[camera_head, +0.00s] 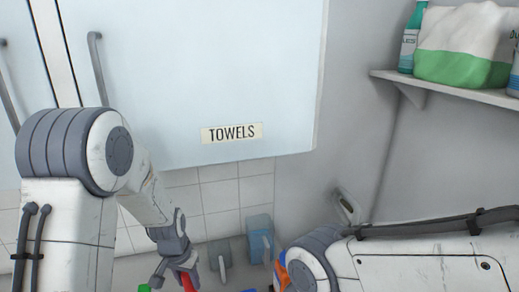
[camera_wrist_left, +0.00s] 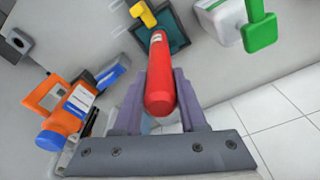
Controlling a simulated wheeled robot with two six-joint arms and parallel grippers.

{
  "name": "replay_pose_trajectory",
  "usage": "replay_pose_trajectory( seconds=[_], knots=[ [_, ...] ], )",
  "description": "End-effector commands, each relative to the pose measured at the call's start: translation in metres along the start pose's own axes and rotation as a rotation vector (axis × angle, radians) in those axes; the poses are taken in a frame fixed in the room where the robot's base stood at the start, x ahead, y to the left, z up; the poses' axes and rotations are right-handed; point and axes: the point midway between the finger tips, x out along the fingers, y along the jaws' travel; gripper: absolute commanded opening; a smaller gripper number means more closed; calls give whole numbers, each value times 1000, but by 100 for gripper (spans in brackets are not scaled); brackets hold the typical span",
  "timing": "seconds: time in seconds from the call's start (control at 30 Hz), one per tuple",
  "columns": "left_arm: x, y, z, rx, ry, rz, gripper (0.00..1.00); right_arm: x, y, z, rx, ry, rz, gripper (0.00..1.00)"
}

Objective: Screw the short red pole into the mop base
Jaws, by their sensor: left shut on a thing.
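The short red pole (camera_wrist_left: 160,75) is held between the two purple-grey fingers of my left gripper (camera_wrist_left: 155,100) in the left wrist view. Its rounded near end faces the camera, and its far end overlaps a dark teal square piece (camera_wrist_left: 178,40). I cannot tell whether that piece is the mop base or whether the pole touches it. In the head view my left gripper (camera_head: 176,268) is low in the picture, with a bit of the red pole (camera_head: 188,283) below it. My right arm is at the lower right; its gripper is not in view.
A yellow handle (camera_wrist_left: 143,13), a green handle (camera_wrist_left: 260,30) on a white holder, and an orange bottle (camera_wrist_left: 66,115) are around the pole. A white cabinet (camera_head: 230,60) labelled TOWELS hangs above. A shelf (camera_head: 440,87) with bottles is at upper right.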

Motion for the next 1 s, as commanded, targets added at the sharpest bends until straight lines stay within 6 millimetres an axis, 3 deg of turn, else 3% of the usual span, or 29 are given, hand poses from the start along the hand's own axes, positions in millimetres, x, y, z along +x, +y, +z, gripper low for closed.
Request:
replay_pose_trajectory(
  seconds=[0.33,0.37,0.4,0.43,0.77,1.0],
  knots=[
    [5,1,6,50,-18,10,0,4,0,0,0,0,0,48],
    [5,1,6,49,-18,10,52,3,0,0,0,0,0,48],
    [5,1,6,49,-17,10,68,3,0,0,0,0,0,48],
    [5,1,6,49,-16,10,76,3,0,0,0,0,0,48],
    [2,0,2,48,-7,7,76,2,0,0,-8,0,0,48],
    [-16,0,0,48,-4,6,76,-12,-1,-1,-7,0,0,48]
  ],
)
